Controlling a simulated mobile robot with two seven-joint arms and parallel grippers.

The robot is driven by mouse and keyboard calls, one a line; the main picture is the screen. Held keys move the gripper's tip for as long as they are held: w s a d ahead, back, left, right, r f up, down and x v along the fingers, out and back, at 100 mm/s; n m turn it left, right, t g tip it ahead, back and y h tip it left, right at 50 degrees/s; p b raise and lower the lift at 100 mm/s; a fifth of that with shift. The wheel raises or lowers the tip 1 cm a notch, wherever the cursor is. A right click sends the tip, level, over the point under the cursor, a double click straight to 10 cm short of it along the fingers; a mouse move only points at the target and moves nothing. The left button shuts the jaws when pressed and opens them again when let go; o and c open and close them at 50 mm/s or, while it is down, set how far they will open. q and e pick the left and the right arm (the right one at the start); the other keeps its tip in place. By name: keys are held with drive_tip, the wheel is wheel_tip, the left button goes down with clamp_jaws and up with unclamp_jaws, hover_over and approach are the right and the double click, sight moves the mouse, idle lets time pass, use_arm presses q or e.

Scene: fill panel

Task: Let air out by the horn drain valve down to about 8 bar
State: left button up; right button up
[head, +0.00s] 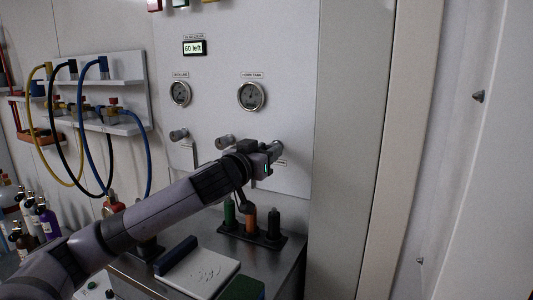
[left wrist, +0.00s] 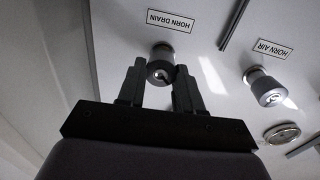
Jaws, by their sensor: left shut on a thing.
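The horn drain valve (left wrist: 160,62) is a grey round knob on the white panel, under its HORN DRAIN label (left wrist: 170,20) in the left wrist view. My left gripper (left wrist: 160,78) is shut on this knob, one black finger on each side. In the head view my left gripper (head: 266,160) is at the rightmost knob of the panel and hides part of it. The horn tank gauge (head: 251,95) is a round dial above it; its needle is too small to read. My right gripper is not in view.
The horn air valve (left wrist: 265,88) is beside the drain knob. Another gauge (head: 180,93) and a display reading "60 left" (head: 194,47) are on the panel. Hoses hang at left.

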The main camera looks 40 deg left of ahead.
use_arm(q)
drive_tip(key=o, duration=1)
drive_tip(key=shift+o, duration=0.2)
drive_tip(key=shift+s, duration=0.15)
drive_tip(key=b+v, duration=0.3)
drive_tip(key=v, duration=0.4)
idle(0.5)
